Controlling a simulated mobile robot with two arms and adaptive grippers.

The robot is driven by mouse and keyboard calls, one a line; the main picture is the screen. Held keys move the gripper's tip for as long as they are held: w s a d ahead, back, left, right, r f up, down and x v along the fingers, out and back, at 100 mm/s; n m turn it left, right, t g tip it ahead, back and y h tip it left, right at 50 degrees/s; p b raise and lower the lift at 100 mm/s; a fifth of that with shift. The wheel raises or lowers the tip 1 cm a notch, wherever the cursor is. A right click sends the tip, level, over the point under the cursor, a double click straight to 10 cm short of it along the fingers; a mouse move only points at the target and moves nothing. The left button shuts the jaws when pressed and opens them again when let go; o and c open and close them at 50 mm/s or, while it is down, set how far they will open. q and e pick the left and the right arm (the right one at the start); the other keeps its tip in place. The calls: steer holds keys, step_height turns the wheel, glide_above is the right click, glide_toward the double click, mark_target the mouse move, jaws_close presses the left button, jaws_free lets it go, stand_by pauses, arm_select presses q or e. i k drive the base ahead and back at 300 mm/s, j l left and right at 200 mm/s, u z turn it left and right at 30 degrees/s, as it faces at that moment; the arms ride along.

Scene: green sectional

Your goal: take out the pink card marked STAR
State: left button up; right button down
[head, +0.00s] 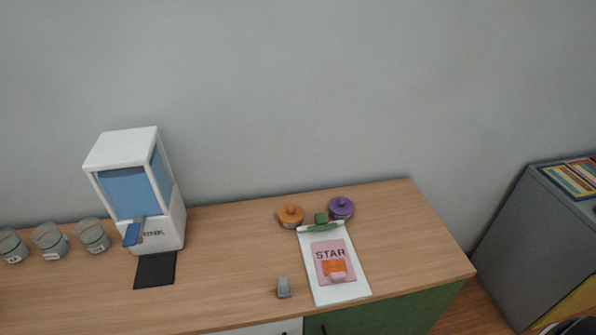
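The pink card marked STAR (326,247) lies flat on a white clipboard (352,289) with a green clip (321,227) at its far end. The clipboard lies on the right part of the wooden counter. A small orange and pink piece (335,270) sits on the lower half of the card; whether it is printed or a separate object is hard to tell. Neither of my grippers is in the head view.
An orange-lidded pot (291,214) and a purple-lidded pot (341,207) stand behind the clipboard. A drink dispenser (122,160), black mat (156,270) and several glass cups (50,241) stand farther left. A grey cabinet (533,232) is at right.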

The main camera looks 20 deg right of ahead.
mark_target(333, 261)
steer(key=z, duration=1)
